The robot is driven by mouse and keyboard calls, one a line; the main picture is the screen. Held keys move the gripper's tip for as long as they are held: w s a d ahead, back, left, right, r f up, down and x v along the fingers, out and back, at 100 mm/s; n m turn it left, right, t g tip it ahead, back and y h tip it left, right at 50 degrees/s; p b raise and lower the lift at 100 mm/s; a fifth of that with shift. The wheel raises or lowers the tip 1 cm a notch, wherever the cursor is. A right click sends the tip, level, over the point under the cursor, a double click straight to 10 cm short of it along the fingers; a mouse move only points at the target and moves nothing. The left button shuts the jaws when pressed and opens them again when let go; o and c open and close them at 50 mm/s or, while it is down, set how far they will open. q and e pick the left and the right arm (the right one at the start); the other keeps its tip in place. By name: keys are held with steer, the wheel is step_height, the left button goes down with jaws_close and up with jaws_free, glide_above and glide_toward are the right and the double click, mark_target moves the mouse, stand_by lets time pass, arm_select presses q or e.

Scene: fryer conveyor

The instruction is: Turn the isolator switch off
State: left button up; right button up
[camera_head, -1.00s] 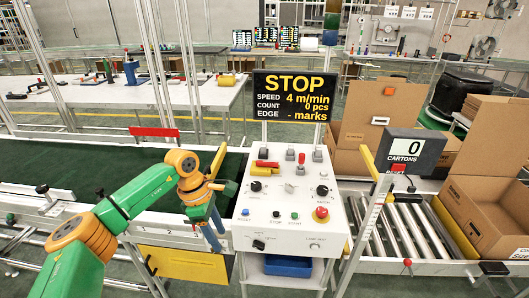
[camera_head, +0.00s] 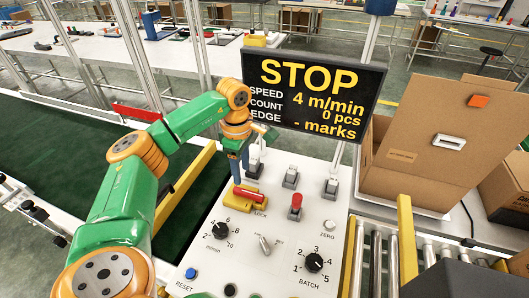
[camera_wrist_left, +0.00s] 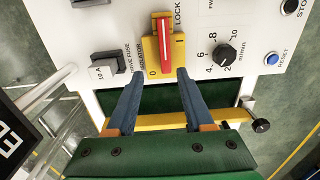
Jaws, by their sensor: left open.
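The isolator switch (camera_head: 249,197) is a yellow plate with a red handle on the white control panel. In the left wrist view the isolator (camera_wrist_left: 150,67) has marks 0 at its lower left and I at its right. Its red handle (camera_wrist_left: 163,43) lies lengthwise along the plate. My left gripper (camera_head: 237,178) points down at the panel, at the isolator's far left end in the head view. In the wrist view its blue fingers (camera_wrist_left: 157,76) are open and empty, with tips near the plate's lower end. I cannot tell whether they touch it. My right gripper is not in view.
The STOP display (camera_head: 315,95) stands close behind the panel. In the wrist view a grey drive fuse (camera_wrist_left: 108,68) sits left of the isolator.

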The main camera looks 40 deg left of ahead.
mark_target(241, 189)
arm_select(q)
steer(key=shift+w+f, duration=0.2)
steer(key=f, duration=0.1)
steer(key=s+f, duration=0.1)
steer(key=s+f+p, duration=0.1)
steer(key=f, duration=0.1)
steer(key=shift+w+f, duration=0.1)
steer(key=shift+f, duration=0.85)
steer(key=shift+w+f, duration=0.15)
steer(key=shift+w, duration=0.1)
steer(key=shift+s, duration=0.1)
jaws_close()
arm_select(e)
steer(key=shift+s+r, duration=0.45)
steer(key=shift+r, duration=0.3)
